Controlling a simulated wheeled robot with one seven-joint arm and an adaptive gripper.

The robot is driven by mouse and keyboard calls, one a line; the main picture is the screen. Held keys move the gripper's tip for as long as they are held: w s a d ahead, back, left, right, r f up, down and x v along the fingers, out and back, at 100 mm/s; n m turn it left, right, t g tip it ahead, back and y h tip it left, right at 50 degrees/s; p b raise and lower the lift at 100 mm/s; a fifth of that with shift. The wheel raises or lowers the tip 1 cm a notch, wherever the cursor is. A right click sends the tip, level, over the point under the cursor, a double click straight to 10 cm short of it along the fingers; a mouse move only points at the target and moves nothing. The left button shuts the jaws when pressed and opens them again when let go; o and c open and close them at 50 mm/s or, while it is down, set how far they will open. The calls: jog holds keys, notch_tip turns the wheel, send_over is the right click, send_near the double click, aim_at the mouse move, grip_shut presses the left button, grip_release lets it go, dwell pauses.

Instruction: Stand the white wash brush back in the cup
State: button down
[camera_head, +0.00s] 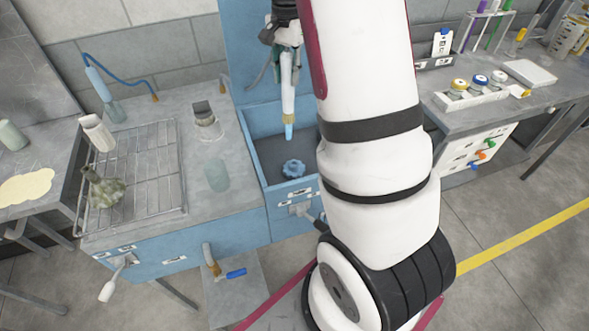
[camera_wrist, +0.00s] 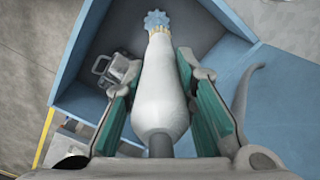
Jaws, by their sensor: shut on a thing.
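My gripper (camera_head: 287,50) is shut on the white wash brush (camera_head: 288,95). In the wrist view its green-padded fingers (camera_wrist: 158,75) lie on both sides of the white handle (camera_wrist: 160,105). In the head view the brush hangs almost upright above the blue sink, with a yellow band and blue tip at its lower end.
A light-blue handle (camera_head: 98,84) and blue hose are behind. My arm hides the sink's right side.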

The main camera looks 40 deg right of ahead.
jog(key=w+a+p, duration=0.1)
jog(key=a+p, duration=0.3)
jog(key=a, duration=2)
jog(key=shift+w, duration=0.15)
jog(key=shift+a, duration=0.1)
notch_tip(320, 180, down, 8)
jog(key=shift+f+b, duration=0.15)
jog(key=shift+b, duration=0.15)
dwell(0.5)
jog(key=shift+f, duration=0.55)
dwell(0.4)
jog(key=c, duration=1.2)
grip_release()
jog(key=shift+c, duration=0.2)
